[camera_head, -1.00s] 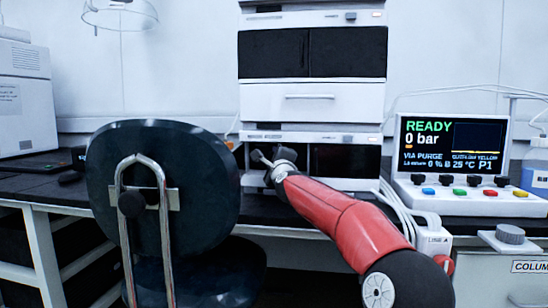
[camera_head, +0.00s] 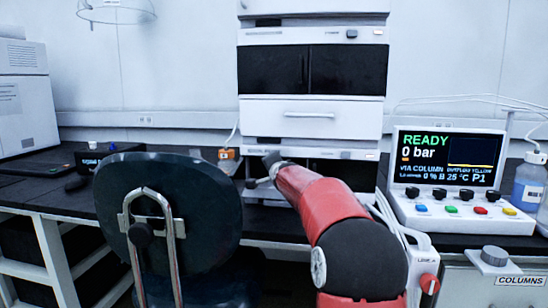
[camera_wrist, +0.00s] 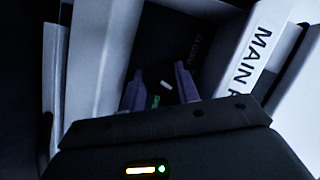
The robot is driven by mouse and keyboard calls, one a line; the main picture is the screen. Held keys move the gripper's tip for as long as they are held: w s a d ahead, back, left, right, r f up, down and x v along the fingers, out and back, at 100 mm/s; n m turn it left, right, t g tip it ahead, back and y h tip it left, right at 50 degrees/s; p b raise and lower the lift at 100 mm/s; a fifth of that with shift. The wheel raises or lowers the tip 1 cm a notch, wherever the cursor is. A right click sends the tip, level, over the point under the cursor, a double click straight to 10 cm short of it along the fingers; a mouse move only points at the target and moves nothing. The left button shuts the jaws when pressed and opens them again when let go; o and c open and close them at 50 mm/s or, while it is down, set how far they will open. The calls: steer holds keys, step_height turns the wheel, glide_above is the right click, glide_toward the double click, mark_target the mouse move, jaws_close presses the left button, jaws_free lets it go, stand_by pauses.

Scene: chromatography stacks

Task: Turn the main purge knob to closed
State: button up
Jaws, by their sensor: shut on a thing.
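My gripper (camera_head: 262,172) is at the lower left front of the instrument stack's bottom module (camera_head: 343,155), partly hidden by my red arm in the head view. In the wrist view its two fingers (camera_wrist: 160,76) stand on either side of a dark knob (camera_wrist: 166,85) with a short white mark, and are shut on it. A white label beginning "MAIN" (camera_wrist: 257,55) is to the right; the rest of its text is cut off. The knob's outline is hard to make out in the dark. The display (camera_head: 447,160) reads READY, 0 bar, VIA COLUMN.
A dark chair (camera_head: 170,220) stands in front of the bench at left. The control panel below the display has several coloured buttons and black knobs. A blue-labelled bottle (camera_head: 529,185) stands at right, and a COLUMNS drawer (camera_head: 520,281) is at lower right.

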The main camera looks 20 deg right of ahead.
steer(key=shift+a+n+g+h+p, duration=0.1)
steer(key=shift+n+g+h+p, duration=0.45)
steer(key=shift+n+p, duration=0.7)
steer(key=o, duration=0.7)
steer(key=v, duration=0.7)
steer(key=shift+s, duration=0.35)
